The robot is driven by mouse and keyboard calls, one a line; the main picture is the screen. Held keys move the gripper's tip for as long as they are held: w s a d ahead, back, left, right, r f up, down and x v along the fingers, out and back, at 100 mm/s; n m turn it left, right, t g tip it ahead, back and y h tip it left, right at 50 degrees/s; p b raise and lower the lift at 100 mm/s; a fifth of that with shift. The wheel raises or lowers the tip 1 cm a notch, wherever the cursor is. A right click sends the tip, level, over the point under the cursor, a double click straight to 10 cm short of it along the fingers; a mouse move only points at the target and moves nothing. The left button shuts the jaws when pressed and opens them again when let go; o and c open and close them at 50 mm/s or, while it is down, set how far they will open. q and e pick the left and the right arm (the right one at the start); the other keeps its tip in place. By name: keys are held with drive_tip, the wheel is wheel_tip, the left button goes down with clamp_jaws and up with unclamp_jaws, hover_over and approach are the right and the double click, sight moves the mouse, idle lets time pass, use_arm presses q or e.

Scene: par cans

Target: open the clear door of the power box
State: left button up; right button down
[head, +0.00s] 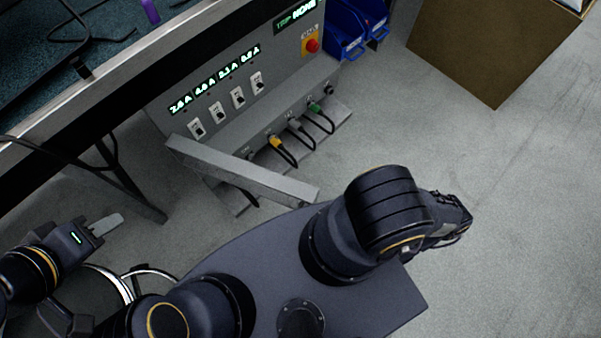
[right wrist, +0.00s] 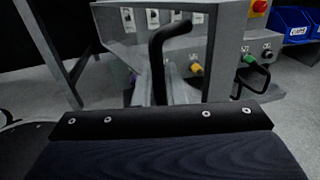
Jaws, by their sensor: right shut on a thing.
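In the right wrist view the door's grey frame (right wrist: 212,50) and black handle (right wrist: 156,60) are in front of my right gripper (right wrist: 165,92), whose pale fingers are shut on the handle. The head view hides those fingers behind my arm. My left gripper (head: 105,226) is at the lower left, away from the box; its finger gap is unclear.
Yellow (head: 276,143) and green (head: 314,107) plugs with black cables sit on the box's lower ledge. A red button (head: 312,45) is at upper right. Blue bins (head: 345,30) and a brown carton (head: 495,45) stand beyond. The floor at right is clear.

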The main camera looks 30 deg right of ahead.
drive_tip(key=shift+f, duration=0.1)
drive_tip(key=c, duration=1.6)
unclamp_jaws()
drive_tip(key=s, duration=0.5)
drive_tip(key=s+p, duration=0.1)
drive_tip(key=s, duration=0.1)
drive_tip(key=shift+s+d, duration=0.3)
drive_tip(key=shift+s, duration=0.1)
